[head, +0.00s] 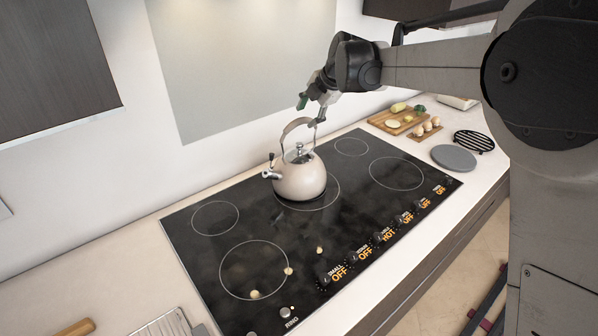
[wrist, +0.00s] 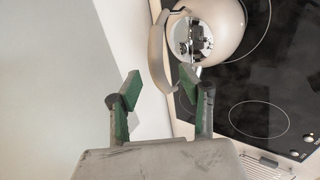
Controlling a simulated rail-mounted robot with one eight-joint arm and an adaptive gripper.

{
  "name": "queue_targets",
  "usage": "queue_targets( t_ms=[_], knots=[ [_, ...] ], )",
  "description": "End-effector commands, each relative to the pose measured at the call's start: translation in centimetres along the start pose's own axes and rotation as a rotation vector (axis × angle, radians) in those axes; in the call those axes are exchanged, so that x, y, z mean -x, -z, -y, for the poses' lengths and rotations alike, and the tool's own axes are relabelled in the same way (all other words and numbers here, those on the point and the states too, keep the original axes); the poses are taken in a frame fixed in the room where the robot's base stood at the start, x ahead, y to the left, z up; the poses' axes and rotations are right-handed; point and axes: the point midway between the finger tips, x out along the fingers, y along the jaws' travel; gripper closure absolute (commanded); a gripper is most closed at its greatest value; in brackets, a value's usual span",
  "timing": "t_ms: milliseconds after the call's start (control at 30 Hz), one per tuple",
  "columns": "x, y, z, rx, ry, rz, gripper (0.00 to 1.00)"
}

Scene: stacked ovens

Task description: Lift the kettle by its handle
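A cream kettle (head: 301,180) stands upright on a rear ring of the black cooktop (head: 330,250). Its arched handle (head: 291,126) rises above the lid, and the spout points left in the head view. My gripper (head: 311,107) is above the kettle, close to the top of the handle. In the wrist view the green-padded fingers of my gripper (wrist: 160,88) are spread apart, with the handle (wrist: 157,50) passing between or just beyond their tips. I cannot tell whether either finger touches it. The kettle body (wrist: 225,25) shows past the right finger.
A wooden board with food (head: 396,118), a holder with eggs (head: 425,130), a grey disc (head: 453,157) and a black trivet (head: 474,141) lie right of the cooktop. Small pieces lie near the front left ring. The wall (head: 130,130) is close behind the kettle.

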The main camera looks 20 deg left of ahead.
Motion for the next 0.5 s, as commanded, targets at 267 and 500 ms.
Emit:
queue_targets(
  t_ms=[267,500],
  knots=[
    [-2.6,0.0,-0.5,0.000,0.000,0.000,0.61],
    [-5.1,0.0,-0.6,0.001,0.000,0.000,0.61]
  ],
)
